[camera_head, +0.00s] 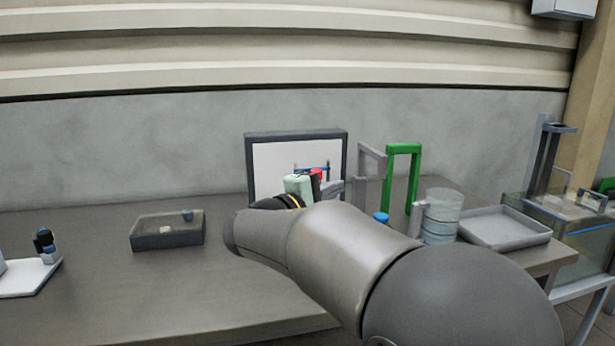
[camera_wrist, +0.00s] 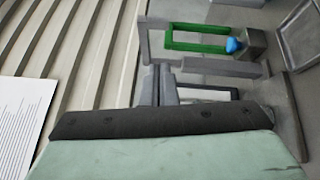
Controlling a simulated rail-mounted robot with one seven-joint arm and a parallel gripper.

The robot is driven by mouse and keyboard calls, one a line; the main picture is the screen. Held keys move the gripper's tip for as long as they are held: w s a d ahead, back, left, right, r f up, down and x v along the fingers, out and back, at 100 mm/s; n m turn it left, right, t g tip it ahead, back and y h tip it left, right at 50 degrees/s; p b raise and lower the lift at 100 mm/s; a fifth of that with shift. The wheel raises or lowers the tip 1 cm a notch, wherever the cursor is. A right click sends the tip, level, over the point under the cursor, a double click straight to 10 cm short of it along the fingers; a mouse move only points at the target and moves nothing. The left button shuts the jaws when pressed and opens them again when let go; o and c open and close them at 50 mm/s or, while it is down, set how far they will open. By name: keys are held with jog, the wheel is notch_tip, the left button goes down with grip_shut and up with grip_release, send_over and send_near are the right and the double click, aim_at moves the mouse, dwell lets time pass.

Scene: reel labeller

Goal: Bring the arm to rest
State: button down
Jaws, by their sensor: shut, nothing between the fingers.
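My arm reaches from the lower right of the head view toward the middle of the bench. My gripper (camera_head: 335,187) is partly hidden behind the arm, with its pale green housing in front of a framed white board (camera_head: 270,160). In the wrist view the housing fills the bottom, and my gripper's grey fingers (camera_wrist: 157,86) stand close together beyond its dark edge. The gripper is shut and empty. The fingers are near a grey frame and a green frame (camera_wrist: 200,38); I cannot tell the exact gap.
On the bench (camera_head: 110,290) stand a dark tray (camera_head: 150,241) with small items, a white-based device (camera_head: 30,276) at left, the green frame (camera_head: 415,150), a clear cylinder (camera_head: 442,215) and a grey tray (camera_head: 505,228) at right. The front left bench is clear.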

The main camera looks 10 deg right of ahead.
jog(key=s+d+f+m+g+y+p, duration=0.2)
jog(key=s+d+f+g+y+p, duration=0.15)
jog(key=s, duration=0.45)
jog(key=s+d+f+m+g+y+p, duration=0.25)
jog(key=s+d+f+g+p, duration=0.2)
jog(key=s, duration=0.45)
jog(key=s+a+f+m+g+y+p, duration=0.1)
jog(key=s+a+f+m+y+p, duration=0.1)
jog(key=s, duration=0.5)
jog(key=s+a+f+m+g+y+p, duration=0.1)
jog(key=s+a+f+m+y+p, duration=0.1)
jog(key=s+a+y, duration=0.4)
jog(key=shift+s+a+f+g+y+p, duration=0.3)
jog(key=shift+s+f+g+y+p, duration=0.25)
jog(key=shift+p, duration=0.55)
